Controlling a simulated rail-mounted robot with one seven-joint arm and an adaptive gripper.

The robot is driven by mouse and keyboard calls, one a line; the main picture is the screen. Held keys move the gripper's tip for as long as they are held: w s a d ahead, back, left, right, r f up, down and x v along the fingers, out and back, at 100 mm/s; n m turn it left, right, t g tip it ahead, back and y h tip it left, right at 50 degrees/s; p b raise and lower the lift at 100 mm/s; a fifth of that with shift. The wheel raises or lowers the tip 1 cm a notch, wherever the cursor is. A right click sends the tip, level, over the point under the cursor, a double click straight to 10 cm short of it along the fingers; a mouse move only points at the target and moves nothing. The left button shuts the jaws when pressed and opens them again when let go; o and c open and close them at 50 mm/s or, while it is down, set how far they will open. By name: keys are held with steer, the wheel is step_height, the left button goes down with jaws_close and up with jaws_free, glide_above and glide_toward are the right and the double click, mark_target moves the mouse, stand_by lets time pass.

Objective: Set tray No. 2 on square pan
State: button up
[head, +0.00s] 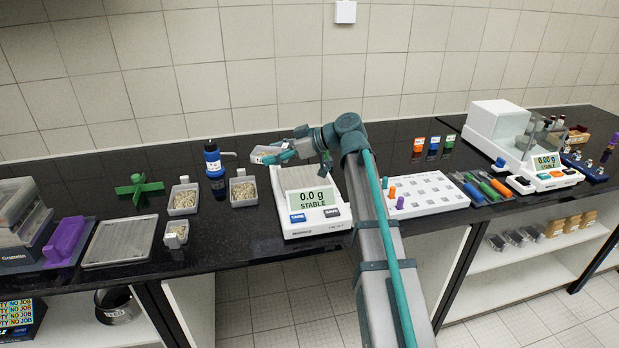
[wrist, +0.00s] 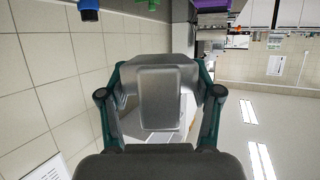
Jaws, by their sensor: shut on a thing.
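My gripper (head: 283,153) is shut on a small pale tray (head: 262,154) in the head view. The tray holds grainy material and has a label whose number I cannot read. It is up in the air at the back left of the balance (head: 318,216), apart from it. The square pan (head: 296,178) is on top of the balance, partly hidden by my arm; the display reads 0.0 g, STABLE. In the wrist view, my gripper's teal fingers (wrist: 160,75) flank a grey shape that hides most of what lies beyond.
Other filled trays stand left of the balance: one near the blue bottle (head: 215,170), one further left (head: 183,198), one in front (head: 176,234). A green cross-shaped piece (head: 138,188) lies beyond. A white rack (head: 427,192) stands to the right.

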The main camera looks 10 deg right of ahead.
steer(key=shift+w+d+f, duration=0.1)
steer(key=shift+d, duration=0.3)
steer(key=w+d+f+p, duration=0.3)
steer(key=w+d+f, duration=0.1)
steer(key=w+d, duration=0.2)
steer(key=p, duration=0.1)
glide_above(307, 178)
steer(key=f, duration=0.3)
steer(key=s+a+f, duration=0.1)
steer(key=shift+f, duration=0.15)
steer(key=shift+w+d+f+p, duration=0.25)
steer(key=shift+f+p, duration=0.1)
steer(key=shift+f, duration=0.15)
steer(key=shift+w+d+f+p, duration=0.2)
steer(key=shift+f+p, duration=0.1)
steer(key=shift+f, duration=0.15)
step_height(307, 178, down, 2)
steer(key=shift+s+f+p, duration=0.1)
steer(key=shift+f+p, duration=0.15)
steer(key=shift+p, duration=0.35)
steer(key=shift+f, duration=0.1)
steer(key=shift+f+b, duration=0.2)
steer(key=shift+b, duration=0.15)
steer(key=o, duration=0.8)
